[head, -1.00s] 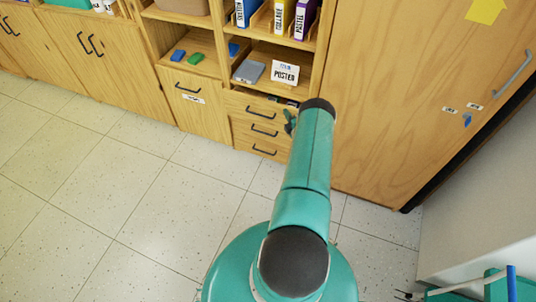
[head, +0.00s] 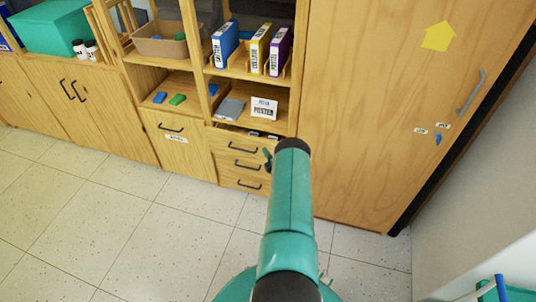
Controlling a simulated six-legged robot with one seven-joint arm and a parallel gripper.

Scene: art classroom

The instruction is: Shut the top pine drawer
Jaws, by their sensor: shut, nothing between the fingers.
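The top pine drawer (head: 224,138) is the uppermost of a stack of three in the wooden wall unit. It stands out a little, and small items show inside its open top. Its front has a dark bar handle (head: 244,149). My gripper (head: 267,158) shows only as a small dark part at the left of my teal arm's end, in front of the drawer stack's right side. It is shut with nothing held. The arm hides most of it and the drawer's right end. I cannot tell whether it touches the drawer.
The middle drawer (head: 225,159) and bottom drawer (head: 230,178) look shut. A tall wooden door (head: 370,110) stands to the right. Shelves above hold binders (head: 259,50) and a "POSTER" card (head: 264,108). A labelled cupboard (head: 185,150) is left of the drawers. The floor (head: 120,220) is clear.

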